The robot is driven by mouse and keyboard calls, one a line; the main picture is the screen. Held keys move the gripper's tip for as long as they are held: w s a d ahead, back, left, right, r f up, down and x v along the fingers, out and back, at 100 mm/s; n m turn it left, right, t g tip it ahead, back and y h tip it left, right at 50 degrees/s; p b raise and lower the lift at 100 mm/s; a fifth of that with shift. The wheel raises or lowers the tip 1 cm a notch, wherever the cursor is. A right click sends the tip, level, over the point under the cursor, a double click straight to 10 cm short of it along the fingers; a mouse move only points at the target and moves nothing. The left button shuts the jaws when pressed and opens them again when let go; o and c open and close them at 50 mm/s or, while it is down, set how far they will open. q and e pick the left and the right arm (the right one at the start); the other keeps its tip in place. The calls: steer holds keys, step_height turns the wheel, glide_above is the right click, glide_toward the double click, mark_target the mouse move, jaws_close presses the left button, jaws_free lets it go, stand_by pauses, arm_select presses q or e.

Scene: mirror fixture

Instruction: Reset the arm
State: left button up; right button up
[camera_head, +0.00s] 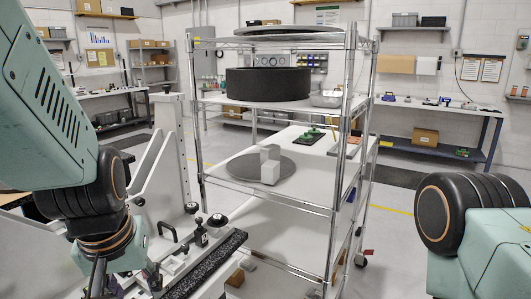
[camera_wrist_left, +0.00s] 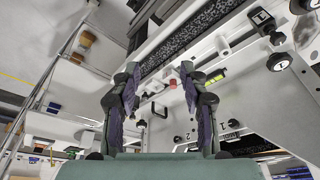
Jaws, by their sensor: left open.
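My left gripper (camera_head: 122,284) is at the lower left of the head view, partly cut off by the bottom edge, beside the white fixture (camera_head: 160,178). In the left wrist view my left gripper (camera_wrist_left: 160,82) shows two fingers spread apart with nothing between them. The fixture's white plate (camera_wrist_left: 235,100) with black knobs lies beyond the fingers. My right arm shows at the right edge of the head view, but its gripper is out of frame.
A dark textured rail (camera_head: 205,265) runs along the fixture's front. A workbench (camera_head: 440,107) stands along the back wall.

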arm_select(q)
steer(key=s+a+f+m+g+b, duration=0.1)
steer(key=s+a+f+b, duration=0.15)
steer(key=f, duration=1.05)
steer(key=s+a+f+m+g+b, duration=0.1)
steer(key=s+f+b, duration=0.3)
steer(key=f, duration=0.9)
steer(key=s+f+g+b, duration=0.1)
steer(key=s+f+b, duration=0.4)
steer(key=s+f, duration=1)
step_height(320, 180, down, 3)
steer(key=shift+s+d+h+b, duration=0.3)
steer(key=shift+h, duration=0.1)
